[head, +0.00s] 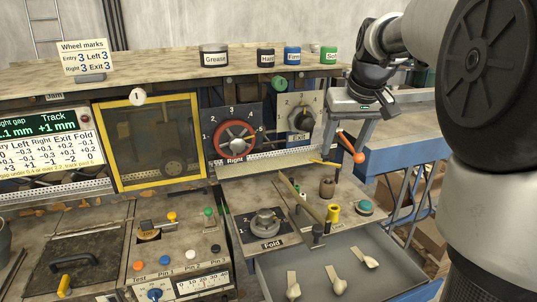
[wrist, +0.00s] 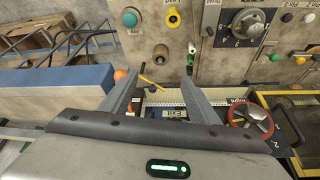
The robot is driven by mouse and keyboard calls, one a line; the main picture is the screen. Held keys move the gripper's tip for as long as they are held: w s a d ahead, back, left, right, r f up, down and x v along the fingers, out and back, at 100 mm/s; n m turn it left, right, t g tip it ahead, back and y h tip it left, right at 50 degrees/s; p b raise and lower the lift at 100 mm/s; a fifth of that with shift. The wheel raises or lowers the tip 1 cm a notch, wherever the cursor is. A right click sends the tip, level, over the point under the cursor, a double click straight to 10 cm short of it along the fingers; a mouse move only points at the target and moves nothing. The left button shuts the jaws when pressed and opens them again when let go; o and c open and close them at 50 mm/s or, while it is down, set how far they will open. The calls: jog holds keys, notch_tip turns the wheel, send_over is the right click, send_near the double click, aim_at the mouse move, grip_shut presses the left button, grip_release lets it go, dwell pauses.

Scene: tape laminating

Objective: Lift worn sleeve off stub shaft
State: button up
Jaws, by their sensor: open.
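A brown cylinder (head: 327,187) and a yellow cylinder (head: 333,213) stand upright on the worktop right of the Fold dial. The wrist view shows the brown cylinder (wrist: 161,53) just beyond my fingertips and the yellow cylinder (wrist: 173,19) farther up. I cannot tell for certain which is the worn sleeve; any stub shaft inside is not clearly visible. My gripper (wrist: 158,77) is open with nothing between its fingers. In the head view my gripper (head: 345,138) hangs above and behind both cylinders, apart from them.
A lever with an orange knob (head: 358,157) is close to my gripper. A teal button (head: 365,207) and the Fold dial (head: 265,222) flank the cylinders. An open grey drawer (head: 400,262) holds several pale spoon-shaped pieces.

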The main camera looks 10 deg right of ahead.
aim_at(329, 180)
jog(key=x, duration=1.2)
jog(key=shift+d+f, duration=0.1)
jog(key=shift+p+x, duration=0.5)
jog(key=shift+x, duration=2.15)
jog(key=c, duration=1.1)
jog(key=shift+s+a+r, duration=0.1)
jog(key=shift+r, duration=2.45)
jog(key=shift+a+r, duration=0.15)
jog(key=shift+r, duration=2.35)
jog(key=shift+c, duration=0.2)
